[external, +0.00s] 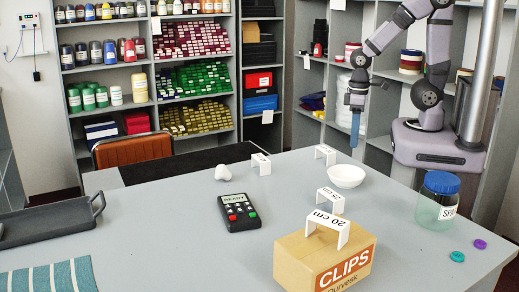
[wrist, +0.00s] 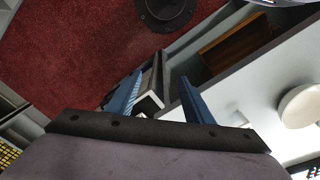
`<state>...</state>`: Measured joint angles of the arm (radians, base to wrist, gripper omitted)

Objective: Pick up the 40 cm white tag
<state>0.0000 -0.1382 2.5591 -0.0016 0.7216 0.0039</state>
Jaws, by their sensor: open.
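Several white folded tags stand on the grey counter (external: 160,225). One reading 20 cm (external: 329,229) sits on a cardboard box (external: 300,262); one behind it (external: 331,199) seems to read 25 cm. Two more stand farther back, a left one (external: 261,164) and a right one (external: 325,154); their print is too small to read, so I cannot tell which tag is the 40 cm one. My gripper (external: 356,138) points down near the counter's far edge, right of the back-right tag and apart from it. Its blue fingers are apart and empty in the wrist view (wrist: 160,80).
A white bowl (external: 346,176) stands near the back-right tag and shows in the wrist view (wrist: 300,106). A blue-lidded jar (external: 438,205) is at right, a black keypad (external: 238,212) in the middle, a dark tray (external: 45,224) at left. Shelves line the back.

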